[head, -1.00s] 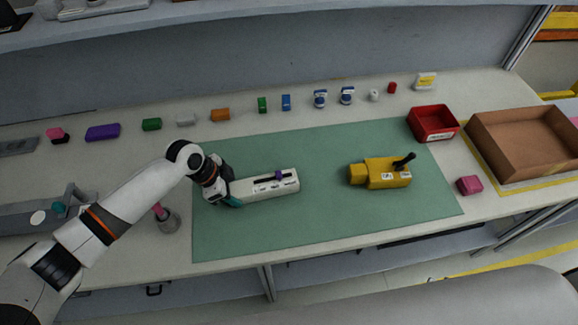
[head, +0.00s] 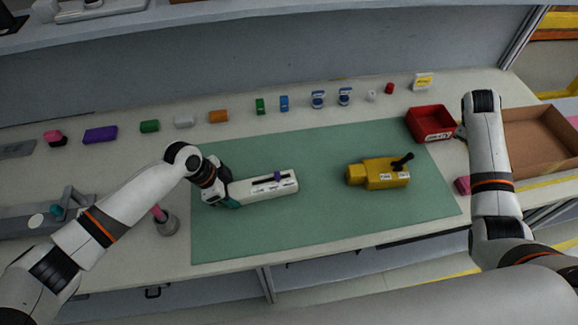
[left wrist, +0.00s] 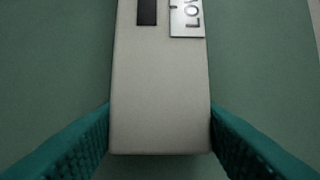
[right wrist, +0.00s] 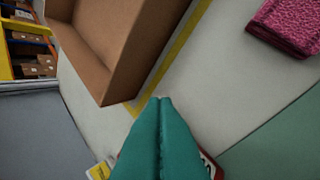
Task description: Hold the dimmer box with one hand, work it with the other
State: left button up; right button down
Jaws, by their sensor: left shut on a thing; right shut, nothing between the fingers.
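The dimmer box (head: 264,187) is a long white box with a dark slot on top and a purple slider knob (head: 278,176) towards its right part. It lies on the green mat (head: 330,225). My left gripper (head: 228,194) is shut on its left end. In the left wrist view the teal fingers sit on both sides of the box (left wrist: 160,100), and part of a label reading "LOW" shows. My right arm reaches in at the right of the head view; its gripper is hard to see there. In the right wrist view the right gripper (right wrist: 160,105) is shut and empty.
A yellow box with a black lever (head: 378,173) lies on the mat to the right. A red bin (head: 432,136) and a brown open tray (head: 520,125) stand near my right arm. A pink block (right wrist: 290,25) lies close by. Several small blocks line the back.

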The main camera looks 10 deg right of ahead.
jog(key=w+a+n+y, duration=0.2)
jog(key=a, duration=0.6)
jog(key=w+a+n+y, duration=0.1)
jog(key=w+a+y, duration=0.15)
jog(key=a, duration=0.55)
jog(key=n+g+y, duration=0.3)
jog(key=n+y, duration=0.3)
jog(key=n, duration=0.3)
send_near(283, 177)
jog(key=w+d+r, duration=0.1)
jog(key=d+r, duration=0.3)
jog(key=d, duration=0.2)
jog(key=x, duration=1)
jog(key=shift+s+a, duration=0.15)
jog(key=shift+s, duration=0.15)
jog(key=a, duration=0.3)
jog(key=shift+s+a+f, duration=0.1)
jog(key=shift+f, duration=0.1)
jog(key=shift+a, duration=0.45)
